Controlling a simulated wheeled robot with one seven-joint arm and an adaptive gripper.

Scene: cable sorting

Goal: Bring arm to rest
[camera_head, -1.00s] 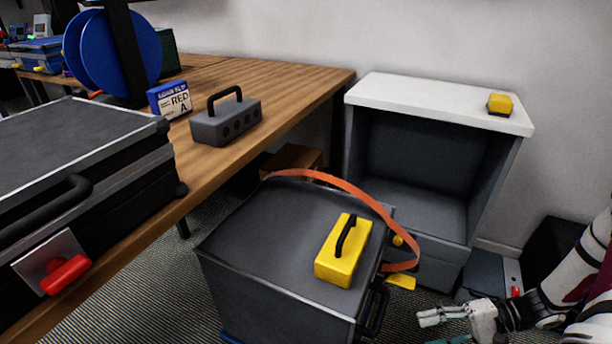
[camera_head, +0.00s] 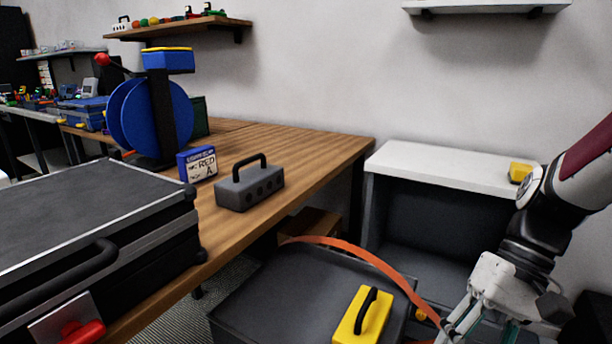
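My arm comes in from the right edge, and my gripper (camera_head: 478,330) hangs at the lower right with its fingers pointing down-left. Its fingertips reach the bottom edge of the picture, so I cannot tell whether it is open or shut. I see nothing clearly held in it. The gripper is just right of a yellow block with a black handle (camera_head: 350,322), which sits on a dark grey case (camera_head: 265,302). An orange strap (camera_head: 372,262) arches over the case and runs down close to the fingers.
A white-topped cabinet (camera_head: 430,168) with a small yellow block (camera_head: 520,172) stands behind my arm. A wooden table (camera_head: 300,150) holds a grey handled block (camera_head: 250,188), a blue "RED A" box (camera_head: 197,163), a blue reel (camera_head: 130,115) and a black case (camera_head: 80,215).

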